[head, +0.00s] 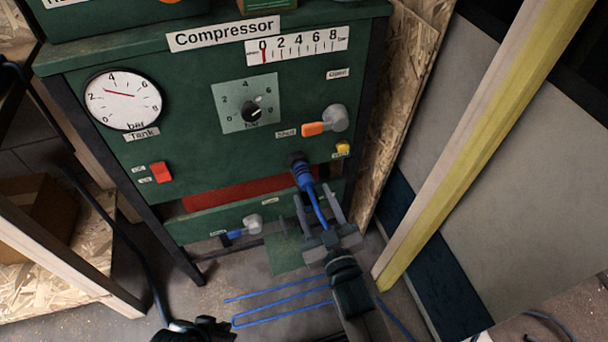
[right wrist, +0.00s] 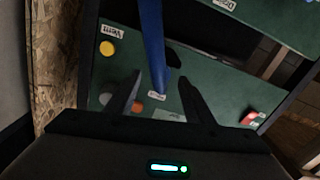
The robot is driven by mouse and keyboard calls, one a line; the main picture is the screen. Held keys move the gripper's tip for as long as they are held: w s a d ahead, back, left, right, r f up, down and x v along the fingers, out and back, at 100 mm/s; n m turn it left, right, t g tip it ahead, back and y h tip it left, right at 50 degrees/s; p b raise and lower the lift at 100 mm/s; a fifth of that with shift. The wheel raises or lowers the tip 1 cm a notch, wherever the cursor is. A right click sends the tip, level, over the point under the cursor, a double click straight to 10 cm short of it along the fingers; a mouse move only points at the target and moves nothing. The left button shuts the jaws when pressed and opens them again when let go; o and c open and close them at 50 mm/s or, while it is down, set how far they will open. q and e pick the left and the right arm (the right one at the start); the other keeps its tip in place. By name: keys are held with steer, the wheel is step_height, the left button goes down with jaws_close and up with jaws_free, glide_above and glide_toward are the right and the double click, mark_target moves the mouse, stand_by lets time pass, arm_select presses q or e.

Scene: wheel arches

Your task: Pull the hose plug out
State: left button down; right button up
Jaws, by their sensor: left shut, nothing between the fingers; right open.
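The blue hose plug (head: 303,175) sits in a dark socket on the lower right of the green compressor panel (head: 200,140). A blue hose (head: 321,214) runs down from it. My right gripper (head: 313,191) is open just below the plug, its fingers on either side of the hose. In the right wrist view the blue hose (right wrist: 151,45) passes between the fingertips of the right gripper (right wrist: 160,84), with gaps showing. My left gripper (head: 195,330) is at the bottom edge, away from the panel, shut and partly cut off.
A yellow vent button (head: 343,147) and an orange-handled valve (head: 314,128) are close to the socket. A blue-handled valve (head: 240,232) is lower left. A wood and yellow post (head: 470,150) stands at right. Blue hose loops (head: 275,305) lie on the floor.

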mark_target(304, 176)
steer(key=x, duration=0.6)
steer(key=shift+w+a, duration=0.1)
steer(key=shift+w, duration=0.3)
arm_select(q)
steer(key=shift+d+f, duration=0.1)
steer(key=shift+d, duration=0.3)
arm_select(e)
steer(key=shift+w+a, duration=0.2)
steer(key=shift+w, duration=0.4)
